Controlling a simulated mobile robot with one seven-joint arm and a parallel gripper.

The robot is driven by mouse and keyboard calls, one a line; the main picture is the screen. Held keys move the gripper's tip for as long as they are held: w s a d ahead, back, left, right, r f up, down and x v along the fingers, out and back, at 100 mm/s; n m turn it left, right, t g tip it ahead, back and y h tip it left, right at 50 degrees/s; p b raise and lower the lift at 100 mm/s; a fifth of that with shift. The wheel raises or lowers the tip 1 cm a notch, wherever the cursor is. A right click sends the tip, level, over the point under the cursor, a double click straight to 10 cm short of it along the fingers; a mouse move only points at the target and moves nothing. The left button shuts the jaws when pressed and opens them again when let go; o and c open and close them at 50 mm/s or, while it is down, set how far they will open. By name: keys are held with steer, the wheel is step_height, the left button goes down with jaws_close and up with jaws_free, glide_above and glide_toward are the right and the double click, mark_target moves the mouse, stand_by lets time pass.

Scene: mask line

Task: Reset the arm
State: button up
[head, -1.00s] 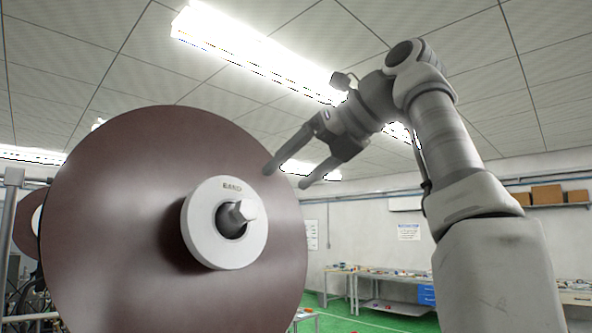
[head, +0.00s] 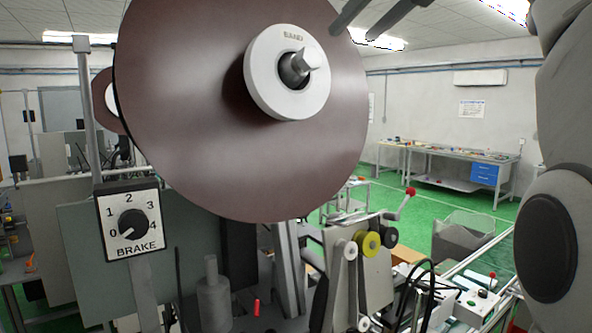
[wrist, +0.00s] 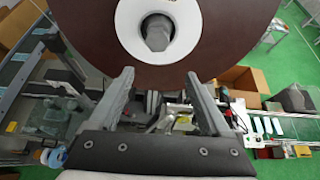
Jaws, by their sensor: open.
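My gripper (wrist: 158,100) is open and empty in the wrist view, its two fingers spread apart. A large brown reel (head: 190,100) with a white hub (head: 262,75) labelled BAND stands just beyond the fingertips. The same reel (wrist: 105,45) fills the top of the wrist view, with its white hub (wrist: 128,22) above the gap between the fingers. In the head view only parts of my fingers show at the top edge, in front of the reel's upper right. My arm runs down the right side of the head view.
A brake dial (head: 133,222) stands at the left, its pointer near 0. Below the reel is a machine with a yellow roller (head: 368,243) and a red-knobbed lever (head: 409,192). A grey bin (head: 462,236) sits at right. Workbenches (head: 455,158) line the back wall, with green floor before them.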

steer(key=s+d+f+n+g+h+b, duration=0.1)
steer(key=s+f+n, duration=0.6)
steer(key=f, duration=1)
steer(key=s+d+f+n+g+h+b, duration=0.1)
steer(key=s+f+n+g+h+b, duration=0.1)
steer(key=s+f+n, duration=0.5)
steer(key=s+d+f+n+g+h+b, duration=0.1)
steer(key=s+f+n+h+b, duration=0.2)
steer(key=f, duration=2.6)
steer(key=s+n+h, duration=0.1)
steer(key=s+n, duration=0.3)
steer(key=n, duration=0.7)
steer(key=shift+d+f+n, duration=0.25)
steer(key=shift+d+n, duration=0.15)
